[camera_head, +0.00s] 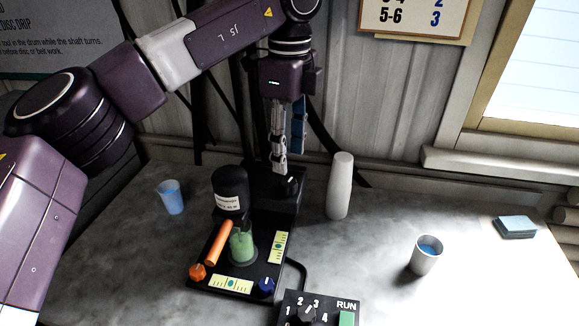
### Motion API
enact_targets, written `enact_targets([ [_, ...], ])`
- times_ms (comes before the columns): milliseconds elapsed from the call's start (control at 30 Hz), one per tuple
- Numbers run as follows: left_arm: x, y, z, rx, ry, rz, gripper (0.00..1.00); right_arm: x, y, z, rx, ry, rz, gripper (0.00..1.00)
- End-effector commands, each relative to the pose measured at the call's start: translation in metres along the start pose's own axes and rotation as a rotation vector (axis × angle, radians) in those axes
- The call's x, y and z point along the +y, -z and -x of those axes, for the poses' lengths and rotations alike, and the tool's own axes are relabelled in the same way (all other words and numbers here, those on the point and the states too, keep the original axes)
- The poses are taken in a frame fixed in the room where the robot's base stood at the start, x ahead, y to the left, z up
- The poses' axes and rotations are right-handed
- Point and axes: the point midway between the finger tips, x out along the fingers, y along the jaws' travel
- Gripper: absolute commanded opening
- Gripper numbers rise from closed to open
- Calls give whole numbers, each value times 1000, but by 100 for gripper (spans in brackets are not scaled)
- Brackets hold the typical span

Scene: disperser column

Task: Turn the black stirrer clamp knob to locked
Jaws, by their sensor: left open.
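My left gripper (288,156) comes down from the upper middle, fingers pointing down in front of the dark column. It is open, with nothing seen between its fingers. Just below the fingertips, a small black knob (290,183) with a pale mark sits on the black stand (268,200). It looks like the stirrer clamp knob, but at this size I cannot tell its exact setting. The fingertips appear slightly above it, and I cannot tell whether they touch. My left arm hides part of the column. My right gripper is not in view.
A dial box (318,305) is nearest. The table's right side is mostly clear.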

Motion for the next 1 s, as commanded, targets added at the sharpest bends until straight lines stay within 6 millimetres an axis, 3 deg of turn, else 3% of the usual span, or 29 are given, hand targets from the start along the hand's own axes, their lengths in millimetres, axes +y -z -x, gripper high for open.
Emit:
enact_targets([
  [200, 1, 1, -36, 5, -4, -3, 42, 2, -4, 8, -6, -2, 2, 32],
  [400, 0, 1, -60, 7, -1, -2, 42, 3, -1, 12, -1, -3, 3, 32],
  [767, 0, 1, -67, 7, 0, -2, 42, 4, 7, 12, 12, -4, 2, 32],
  [1000, 0, 2, -67, 7, 0, -3, 16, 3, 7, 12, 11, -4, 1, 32],
])
